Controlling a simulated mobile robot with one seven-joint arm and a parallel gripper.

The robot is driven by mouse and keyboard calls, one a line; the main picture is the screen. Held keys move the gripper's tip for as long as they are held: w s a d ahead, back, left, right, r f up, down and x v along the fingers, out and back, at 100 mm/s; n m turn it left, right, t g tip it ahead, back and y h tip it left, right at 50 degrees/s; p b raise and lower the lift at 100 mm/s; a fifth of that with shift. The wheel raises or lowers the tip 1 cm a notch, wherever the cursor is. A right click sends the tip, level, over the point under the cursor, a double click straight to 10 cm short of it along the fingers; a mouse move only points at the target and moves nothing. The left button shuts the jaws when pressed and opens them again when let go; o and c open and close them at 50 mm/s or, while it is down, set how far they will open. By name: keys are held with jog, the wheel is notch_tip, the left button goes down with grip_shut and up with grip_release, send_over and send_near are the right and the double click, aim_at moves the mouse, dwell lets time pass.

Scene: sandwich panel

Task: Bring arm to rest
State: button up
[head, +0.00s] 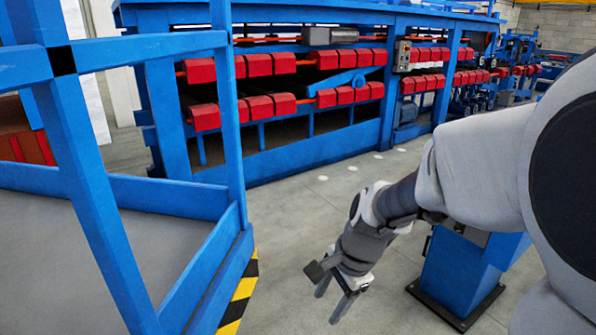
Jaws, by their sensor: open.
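My gripper (333,292) hangs at the lower middle of the head view, pointing down and a little left over the bare floor. Its dark fingers are apart, with nothing between them. My white and grey arm comes in from the right edge, bends, and reaches down to the left. The arm hides part of the floor and the area behind it. The gripper touches nothing that I can see.
A blue railed frame (205,270) with a yellow-black striped edge (238,298) stands left. A blue pedestal (460,275) on a dark base stands right, partly behind my arm. A blue machine with red blocks (258,65) runs along the back. Grey floor (300,215) between is clear.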

jog(key=s+d+r+n+t+h, duration=0.2)
jog(key=s+d+r+n+t, duration=0.2)
jog(key=s+d+r+n, duration=0.4)
jog(key=s+r+n, duration=0.4)
jog(key=s, duration=0.1)
jog(key=shift+s+r+h, duration=0.2)
jog(key=shift+h, duration=0.1)
jog(key=shift+c, duration=0.6)
jog(key=shift+n, duration=0.3)
